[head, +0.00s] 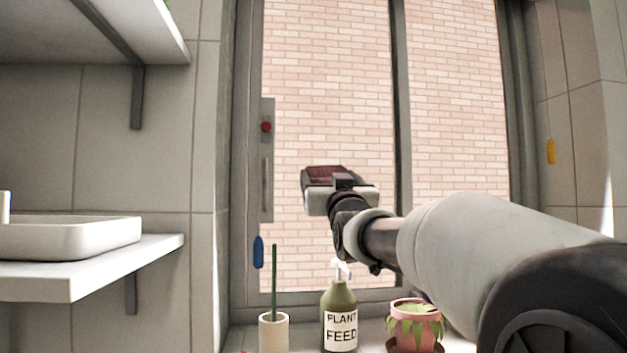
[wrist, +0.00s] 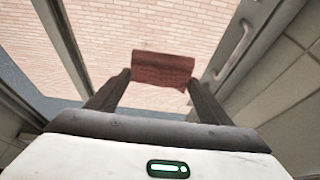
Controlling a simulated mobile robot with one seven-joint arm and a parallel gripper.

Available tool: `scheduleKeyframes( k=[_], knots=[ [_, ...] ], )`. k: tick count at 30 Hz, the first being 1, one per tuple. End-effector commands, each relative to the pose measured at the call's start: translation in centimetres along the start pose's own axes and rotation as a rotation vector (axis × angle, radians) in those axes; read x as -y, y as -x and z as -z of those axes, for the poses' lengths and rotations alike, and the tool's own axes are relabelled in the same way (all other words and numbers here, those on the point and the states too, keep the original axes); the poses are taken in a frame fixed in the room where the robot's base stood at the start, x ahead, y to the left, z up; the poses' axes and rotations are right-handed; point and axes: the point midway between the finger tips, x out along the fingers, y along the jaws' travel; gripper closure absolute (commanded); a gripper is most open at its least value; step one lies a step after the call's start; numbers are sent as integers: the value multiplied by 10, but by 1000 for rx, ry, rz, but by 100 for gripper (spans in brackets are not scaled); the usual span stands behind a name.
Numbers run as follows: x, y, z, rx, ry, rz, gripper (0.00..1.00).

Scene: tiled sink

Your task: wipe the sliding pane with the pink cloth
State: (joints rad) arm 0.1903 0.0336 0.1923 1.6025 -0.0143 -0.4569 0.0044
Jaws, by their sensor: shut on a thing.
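The pink cloth, which looks dark reddish, is held in my gripper (head: 326,184) in front of the window in the head view. In the wrist view the cloth (wrist: 162,68) spans the two fingertips of my gripper (wrist: 158,80), which are shut on it. The sliding pane (head: 330,90) is the left glass, with a brick wall seen through it. Its grey frame carries an upright handle (head: 266,180), left of my gripper; the handle also shows at the right in the wrist view (wrist: 236,48). I cannot tell whether the cloth touches the glass.
Below on the sill stand a cream cup (head: 273,333) with a green stick, a green plant feed bottle (head: 340,300) with a white pump, and a pink plant pot (head: 415,330). A white basin (head: 70,238) on a counter and a shelf (head: 95,30) are at left.

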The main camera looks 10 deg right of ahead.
Motion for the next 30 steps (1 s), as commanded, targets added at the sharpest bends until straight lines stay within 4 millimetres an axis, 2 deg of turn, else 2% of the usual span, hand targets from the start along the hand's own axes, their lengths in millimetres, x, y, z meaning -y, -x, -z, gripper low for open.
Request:
scheduleKeyframes(
  k=[17,30],
  knots=[
    [0,-4,0,0,1,0,44],
    [0,-48,-8,-1,1,-2,44]
  ],
)
